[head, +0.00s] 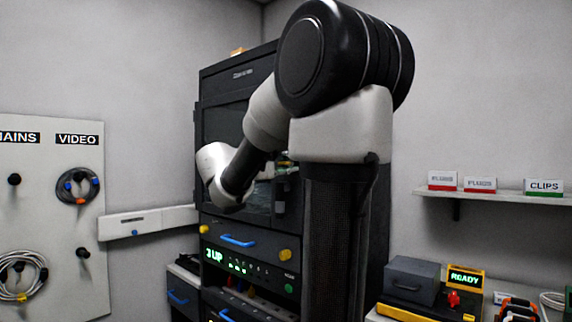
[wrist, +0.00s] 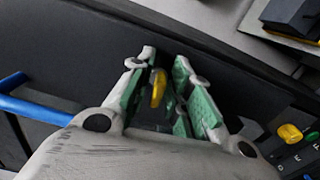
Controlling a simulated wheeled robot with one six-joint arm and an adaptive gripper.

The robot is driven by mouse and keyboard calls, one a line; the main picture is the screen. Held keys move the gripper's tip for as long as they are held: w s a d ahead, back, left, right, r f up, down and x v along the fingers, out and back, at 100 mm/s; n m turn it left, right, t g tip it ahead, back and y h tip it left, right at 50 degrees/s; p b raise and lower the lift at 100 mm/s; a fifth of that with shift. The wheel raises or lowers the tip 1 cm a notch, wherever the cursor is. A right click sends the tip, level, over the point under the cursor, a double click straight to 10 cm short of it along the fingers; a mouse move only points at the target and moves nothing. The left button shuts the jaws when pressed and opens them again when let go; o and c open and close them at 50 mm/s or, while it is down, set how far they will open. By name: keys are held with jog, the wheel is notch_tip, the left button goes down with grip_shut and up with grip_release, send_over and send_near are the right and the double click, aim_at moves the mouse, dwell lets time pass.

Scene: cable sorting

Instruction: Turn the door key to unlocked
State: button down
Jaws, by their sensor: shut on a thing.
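My gripper (wrist: 167,72) shows in the wrist view, its green-padded fingers close together around a small yellow piece, which looks like the key (wrist: 158,88). The fingers hide part of it, and I cannot tell which way it is turned. The cabinet's windowed door (head: 226,122) looks shut, partly covered by my arm.
Below the door is a drawer with a blue handle (head: 238,241) and yellow knobs (head: 204,229). A lit panel (head: 214,255) sits under it. At right stand a grey box (head: 411,280) and a READY display (head: 465,280). A cable board (head: 50,220) hangs at left.

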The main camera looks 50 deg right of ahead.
jog(key=shift+f+m, duration=0.1)
jog(key=shift+m, duration=0.4)
jog(key=c, duration=1.6)
grip_release()
jog(key=shift+o, duration=0.2)
jog(key=s+a, duration=0.1)
jog(key=a, duration=1.1)
